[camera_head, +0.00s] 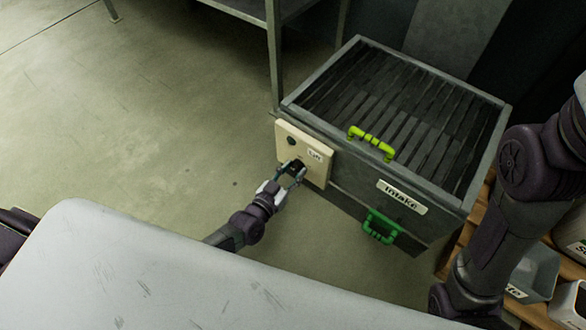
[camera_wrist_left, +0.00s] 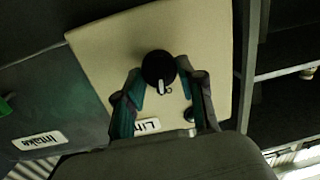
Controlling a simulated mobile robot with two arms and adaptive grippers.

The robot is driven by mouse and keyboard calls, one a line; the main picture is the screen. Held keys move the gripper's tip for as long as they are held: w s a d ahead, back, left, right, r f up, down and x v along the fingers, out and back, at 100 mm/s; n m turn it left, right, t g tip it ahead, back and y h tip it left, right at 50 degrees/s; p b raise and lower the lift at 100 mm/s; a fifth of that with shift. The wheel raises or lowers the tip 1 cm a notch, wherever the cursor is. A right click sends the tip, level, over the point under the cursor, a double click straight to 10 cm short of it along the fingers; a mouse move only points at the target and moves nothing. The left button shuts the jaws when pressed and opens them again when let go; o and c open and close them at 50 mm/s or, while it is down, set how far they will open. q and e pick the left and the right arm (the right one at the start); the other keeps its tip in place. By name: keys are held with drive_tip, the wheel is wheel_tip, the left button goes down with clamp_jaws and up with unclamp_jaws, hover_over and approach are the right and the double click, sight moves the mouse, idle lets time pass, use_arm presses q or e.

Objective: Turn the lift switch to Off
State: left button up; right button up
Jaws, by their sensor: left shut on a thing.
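The lift switch (camera_wrist_left: 157,66) is a round black knob with a white pointer mark, on a cream panel (camera_wrist_left: 205,40) on the side of the grey intake box. In the head view the panel (camera_head: 318,172) faces my left gripper (camera_head: 291,171). The gripper is shut on the knob, with one finger on either side of it in the left wrist view (camera_wrist_left: 160,76). The panel's label (camera_wrist_left: 148,125) is partly hidden by a finger there. The knob's setting cannot be read clearly. My right gripper is out of view.
The intake box (camera_head: 350,185) has a slatted top, a yellow-green handle (camera_head: 371,143) and a green handle (camera_head: 381,228). A second dark round part (camera_head: 291,141) sits on the panel. A metal rack (camera_head: 274,50) stands behind. Containers (camera_head: 535,272) sit at right. Floor at left is clear.

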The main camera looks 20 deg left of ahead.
use_arm(q)
drive_tip(key=shift+n, duration=0.8)
drive_tip(key=o, duration=1.2)
drive_tip(key=shift+c, duration=0.2)
drive_tip(key=v, duration=1.2)
drive_tip(key=shift+a, duration=0.15)
